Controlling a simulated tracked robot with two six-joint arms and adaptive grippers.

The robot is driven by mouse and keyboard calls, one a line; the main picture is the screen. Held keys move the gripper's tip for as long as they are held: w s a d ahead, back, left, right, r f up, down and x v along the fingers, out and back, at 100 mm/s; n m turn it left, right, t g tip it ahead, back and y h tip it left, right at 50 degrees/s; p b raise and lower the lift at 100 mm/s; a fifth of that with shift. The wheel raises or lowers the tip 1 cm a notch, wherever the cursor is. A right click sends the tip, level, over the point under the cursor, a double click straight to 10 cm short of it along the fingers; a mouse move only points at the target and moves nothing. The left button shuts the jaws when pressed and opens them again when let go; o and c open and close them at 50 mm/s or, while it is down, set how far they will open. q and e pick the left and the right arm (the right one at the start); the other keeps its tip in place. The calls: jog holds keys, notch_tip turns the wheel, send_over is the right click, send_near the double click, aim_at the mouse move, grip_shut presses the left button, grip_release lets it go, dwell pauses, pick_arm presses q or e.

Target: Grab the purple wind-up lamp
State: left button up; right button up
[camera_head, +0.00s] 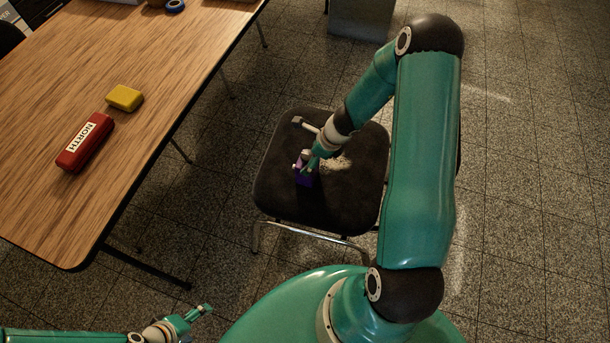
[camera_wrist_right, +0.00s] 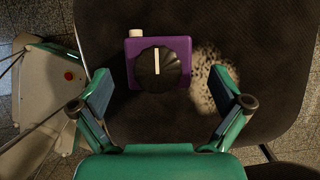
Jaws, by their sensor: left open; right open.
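The purple wind-up lamp (camera_head: 306,179) rests on the seat of a dark chair (camera_head: 345,210). In the right wrist view the lamp (camera_wrist_right: 132,72) shows a purple body, a large black knob with a white line and a small white button. My right gripper (camera_head: 307,163) is over the chair at the lamp and partly covers it in the head view. In the wrist view the right gripper (camera_wrist_right: 161,90) is open, its fingers on either side of the lamp with visible gaps. My left gripper (camera_head: 207,309) is open and empty at the bottom, far from the lamp.
A wooden table (camera_head: 150,60) fills the left, with a red case (camera_head: 85,142) marked NORTH, a yellow block (camera_head: 125,98) and a blue ring (camera_head: 174,6). A small pale object (camera_head: 305,124) shows near the chair's back left. Tiled floor is open to the right.

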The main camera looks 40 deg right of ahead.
aim_at(305, 164)
jog(key=b+x, duration=0.3)
jog(key=x, duration=0.1)
jog(key=shift+a+f, duration=0.2)
jog(key=shift+f, duration=0.2)
jog(key=shift+w+f+b, duration=0.2)
jog(key=shift+f+b, duration=0.05)
jog(key=shift+b, duration=0.1)
jog(key=shift+r, duration=0.1)
jog(key=c, duration=1.2)
